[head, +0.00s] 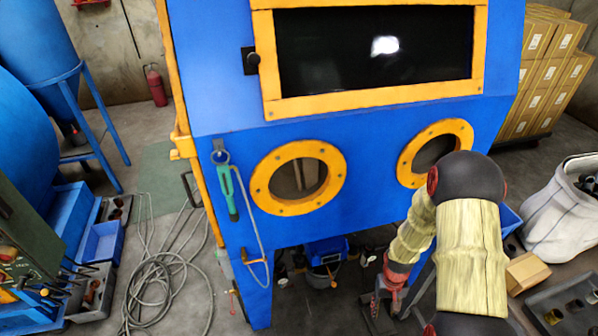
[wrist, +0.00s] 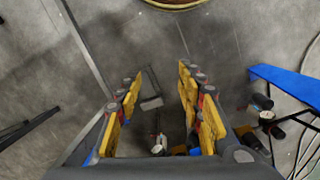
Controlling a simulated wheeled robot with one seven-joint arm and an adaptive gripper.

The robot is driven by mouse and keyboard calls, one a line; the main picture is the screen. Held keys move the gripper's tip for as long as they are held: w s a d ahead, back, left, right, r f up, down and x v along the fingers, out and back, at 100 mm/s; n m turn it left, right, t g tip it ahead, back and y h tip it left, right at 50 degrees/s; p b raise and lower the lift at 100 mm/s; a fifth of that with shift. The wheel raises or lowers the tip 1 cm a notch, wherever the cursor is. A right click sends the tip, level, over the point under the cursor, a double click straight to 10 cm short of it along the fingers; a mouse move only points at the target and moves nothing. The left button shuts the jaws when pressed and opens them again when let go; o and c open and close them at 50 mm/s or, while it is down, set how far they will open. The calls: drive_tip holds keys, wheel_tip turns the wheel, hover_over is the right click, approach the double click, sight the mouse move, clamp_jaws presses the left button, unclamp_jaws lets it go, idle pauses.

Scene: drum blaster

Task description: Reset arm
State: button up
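My arm (head: 470,250) shows at the right of the head view, with pale yellowish sleeves and a dark round elbow. It is bent, with the forearm pointing down in front of the blue cabinet. My gripper (head: 383,300) is low beside the cabinet's lower right part, small and partly hidden by the arm. In the wrist view my gripper (wrist: 160,78) has its two yellow-padded fingers apart. Nothing is held between them; grey floor shows through the gap.
The blue blasting cabinet (head: 370,130) has an orange-framed window and two round orange ports. Cable coils (head: 165,285) lie on the floor at left. A red extinguisher (head: 156,86) stands behind. A white sack (head: 565,210), a cardboard box (head: 526,272) and stacked cartons (head: 550,75) are at right.

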drive_tip(key=s+a+r+t+p, duration=0.1)
drive_tip(key=s+a+r+t, duration=0.1)
drive_tip(key=r, duration=1.5)
drive_tip(key=s+a+r+t+p, duration=0.1)
drive_tip(key=s+a+r, duration=0.3)
drive_tip(key=r, duration=1.3)
drive_tip(key=s+a+r+n+t+p, duration=0.1)
drive_tip(key=s+a+r+t, duration=0.2)
drive_tip(key=s+r, duration=0.5)
wheel_tip(320, 180, up, 9)
drive_tip(key=shift+a+r+t+p, duration=0.2)
drive_tip(key=shift+a+t+p, duration=0.15)
drive_tip(key=shift+t, duration=0.25)
